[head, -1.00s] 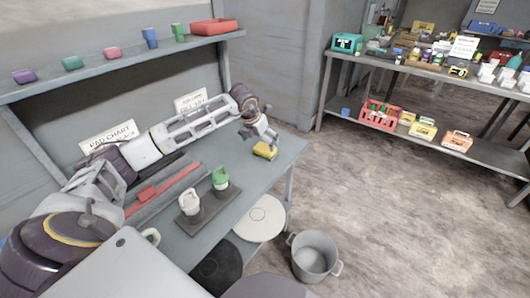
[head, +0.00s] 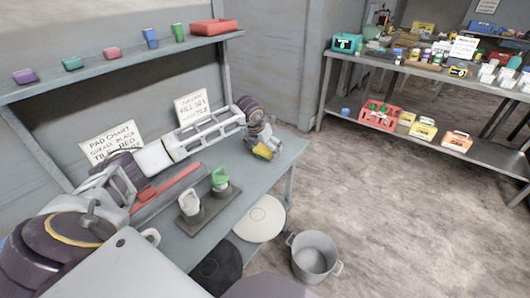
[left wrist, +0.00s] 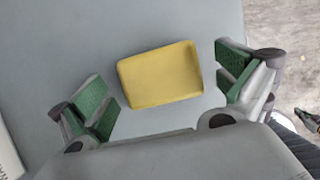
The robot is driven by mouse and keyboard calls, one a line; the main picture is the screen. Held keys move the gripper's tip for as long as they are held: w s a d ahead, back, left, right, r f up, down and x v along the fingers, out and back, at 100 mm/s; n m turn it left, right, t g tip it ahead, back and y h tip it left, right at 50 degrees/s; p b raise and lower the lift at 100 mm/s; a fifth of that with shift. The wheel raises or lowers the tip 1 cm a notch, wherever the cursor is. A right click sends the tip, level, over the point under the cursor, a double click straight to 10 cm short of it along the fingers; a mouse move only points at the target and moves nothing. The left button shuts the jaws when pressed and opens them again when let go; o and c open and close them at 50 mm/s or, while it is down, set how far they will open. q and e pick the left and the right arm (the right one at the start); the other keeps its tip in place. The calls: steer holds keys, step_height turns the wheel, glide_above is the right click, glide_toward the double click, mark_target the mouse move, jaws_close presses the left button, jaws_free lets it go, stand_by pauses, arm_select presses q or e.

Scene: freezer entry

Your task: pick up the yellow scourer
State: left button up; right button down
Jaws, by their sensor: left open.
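The yellow scourer (head: 263,152) lies on the grey bench top near its right end in the head view. In the left wrist view the scourer (left wrist: 160,75) is a yellow block lying slightly tilted between the two green-padded fingers. My left gripper (head: 262,146) is right at the scourer, above and beside it. In the left wrist view my left gripper (left wrist: 165,88) is open, with a gap between each finger and the scourer. I cannot tell the exact height of the fingers over the bench. My right gripper is not in view.
A shelf (head: 120,62) with small coloured items runs above my left arm. A grey pot (head: 313,257) stands on the floor. A stocked rack (head: 390,65) stands at right.

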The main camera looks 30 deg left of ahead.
arm_select(q)
steer(key=shift+w+f, duration=0.3)
steer(key=shift+f, duration=0.35)
steer(key=c, duration=1)
